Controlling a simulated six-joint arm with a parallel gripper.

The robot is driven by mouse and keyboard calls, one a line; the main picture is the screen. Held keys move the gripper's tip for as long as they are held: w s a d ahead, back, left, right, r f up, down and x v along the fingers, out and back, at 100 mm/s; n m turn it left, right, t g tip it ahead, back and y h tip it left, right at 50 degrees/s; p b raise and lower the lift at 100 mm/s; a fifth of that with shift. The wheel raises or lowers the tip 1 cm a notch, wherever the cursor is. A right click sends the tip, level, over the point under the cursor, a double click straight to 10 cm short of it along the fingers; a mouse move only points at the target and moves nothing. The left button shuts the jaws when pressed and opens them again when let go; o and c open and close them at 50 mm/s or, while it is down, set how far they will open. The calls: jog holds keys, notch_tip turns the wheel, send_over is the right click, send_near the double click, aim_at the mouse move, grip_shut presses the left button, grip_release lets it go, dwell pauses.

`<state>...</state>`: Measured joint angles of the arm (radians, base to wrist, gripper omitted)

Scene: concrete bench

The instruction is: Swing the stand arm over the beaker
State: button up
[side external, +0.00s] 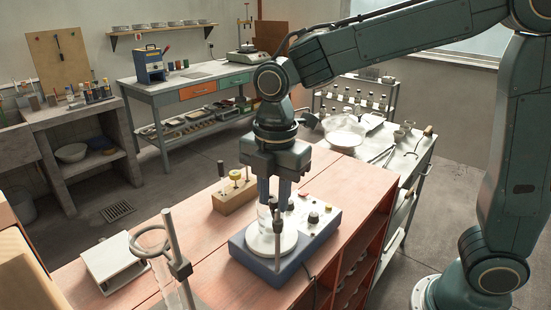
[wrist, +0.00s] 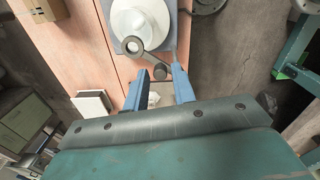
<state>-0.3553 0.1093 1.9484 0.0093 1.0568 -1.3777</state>
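The stand has an upright metal rod (side external: 175,240) near the front of the bench, with a ring-ended arm (side external: 140,252) on the rod's left. The arm also shows in the wrist view (wrist: 148,58), running from a ring to a dark knob between my fingers in that picture; whether they touch it is unclear. A clear glass vessel, apparently the beaker (side external: 265,216), is at the white plate of the blue stirrer (side external: 255,258), partly hidden by my fingers. My gripper (side external: 274,203) points down above the stirrer. Its blue fingers (wrist: 158,70) are apart, with nothing visibly clamped.
A white flat-topped unit (side external: 115,262) stands left of the stirrer. A wooden block with knobbed pieces (side external: 233,192) sits behind it. The reddish bench has bare surface between these things. A metal trolley (side external: 400,150) with glassware stands at the back right.

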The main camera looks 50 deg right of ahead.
aim_at(276, 202)
jog(key=shift+o, duration=0.7)
notch_tip(276, 202, up, 14)
jog(key=shift+s, duration=0.2)
jog(key=shift+d+f, duration=0.1)
dwell(0.5)
jog(key=s+d+f+m+t, duration=0.2)
jog(key=s+d+f+m, duration=0.2)
jog(key=s+d+m, duration=0.2)
jog(key=s+d+f+m+t, duration=0.3)
jog(key=s+d+f+m, duration=0.2)
jog(key=s+m, duration=0.5)
jog(key=d+m, duration=0.1)
jog(key=m, duration=0.2)
jog(key=shift+d+f+m, duration=0.15)
jog(key=shift+f+m, duration=0.05)
jog(key=shift+m, duration=0.2)
